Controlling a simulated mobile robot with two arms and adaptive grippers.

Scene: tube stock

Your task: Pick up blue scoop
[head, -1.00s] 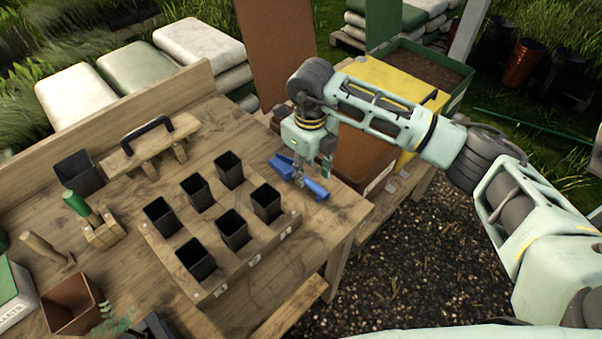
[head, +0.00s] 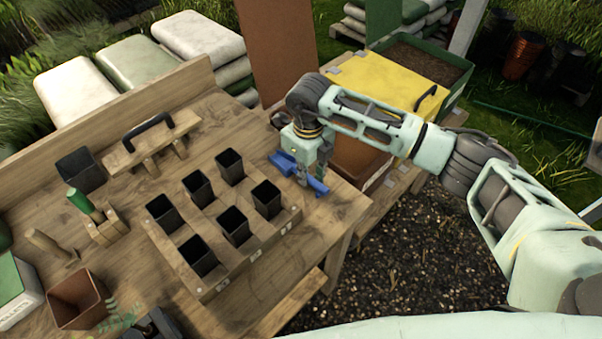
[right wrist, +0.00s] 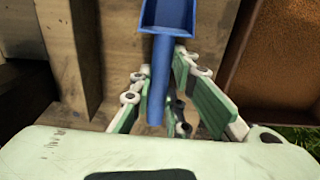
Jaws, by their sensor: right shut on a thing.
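The blue scoop (head: 284,163) is at the right end of the wooden bench, beyond the rack of black pots. My right gripper (head: 309,182) is over it and shut on its handle; the fingers hide part of the handle. In the right wrist view the scoop (right wrist: 162,60) points away, with its open pan at the top edge and its handle between the fingers of my right gripper (right wrist: 165,98). I cannot tell whether the scoop is touching the bench. My left gripper is not in view.
A wooden rack (head: 262,243) with several black pots stands left of the scoop. A wooden stand with a black handle (head: 150,137) is farther left. A brown box (head: 358,160) and a yellow lidded box (head: 388,85) stand right of the bench edge.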

